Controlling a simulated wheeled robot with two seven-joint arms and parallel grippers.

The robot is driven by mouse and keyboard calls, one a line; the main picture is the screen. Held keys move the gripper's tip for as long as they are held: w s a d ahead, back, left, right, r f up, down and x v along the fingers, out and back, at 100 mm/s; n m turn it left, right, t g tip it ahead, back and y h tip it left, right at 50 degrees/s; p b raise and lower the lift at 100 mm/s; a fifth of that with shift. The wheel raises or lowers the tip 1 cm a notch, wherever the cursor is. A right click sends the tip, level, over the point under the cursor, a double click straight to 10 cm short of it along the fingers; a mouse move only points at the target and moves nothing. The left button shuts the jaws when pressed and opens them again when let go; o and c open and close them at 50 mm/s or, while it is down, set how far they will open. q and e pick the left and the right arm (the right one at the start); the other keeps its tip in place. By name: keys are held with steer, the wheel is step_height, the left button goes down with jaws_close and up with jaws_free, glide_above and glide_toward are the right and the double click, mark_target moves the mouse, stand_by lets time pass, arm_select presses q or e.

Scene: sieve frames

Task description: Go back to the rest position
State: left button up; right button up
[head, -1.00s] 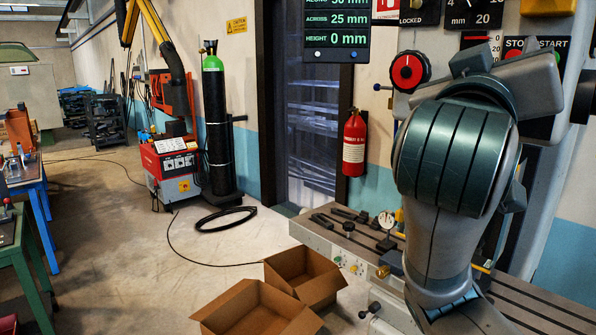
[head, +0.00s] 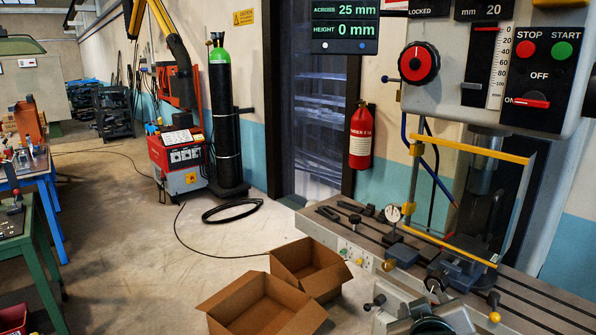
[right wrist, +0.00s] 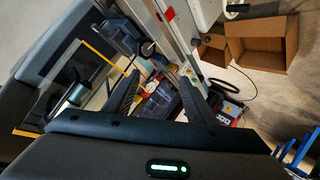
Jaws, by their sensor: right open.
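My right gripper (right wrist: 160,78) shows in the right wrist view with its two dark fingers apart and nothing between them. The machine table lies beyond the fingers in that view, and nothing appears to touch them. In the head view only a bit of my right arm shows at the bottom edge, low in front of the machine table (head: 540,300); the gripper itself is not clear there. My left gripper is in neither view.
The milling machine has a control panel (head: 543,75), a red knob (head: 419,63) and a yellow guard frame (head: 470,147). Two open cardboard boxes (head: 262,306) stand on the floor before it. A fire extinguisher (head: 361,136) hangs behind.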

steer(key=s+f+g+y, duration=0.1)
steer(key=s+f+g, duration=0.1)
steer(key=s+f, duration=0.55)
steer(key=s+f+g+y, duration=0.15)
steer(key=s+f, duration=0.25)
steer(key=f, duration=0.7)
steer(key=s+a+f+g+y, duration=0.1)
steer(key=s+f+g, duration=0.1)
steer(key=s+f, duration=0.65)
steer(key=s+a+f+g+y, duration=0.1)
steer(key=s+f+g, duration=0.3)
steer(key=s, duration=0.8)
step_height(320, 180, down, 27)
steer(key=w+a+t, duration=0.1)
steer(key=a, duration=0.1)
steer(key=s+f, duration=0.5)
steer(key=f, duration=0.3)
steer(key=s+d+f, duration=0.1)
steer(key=s+f, duration=0.5)
steer(key=f, duration=0.3)
steer(key=shift+y, duration=0.35)
steer(key=shift+f, duration=0.1)
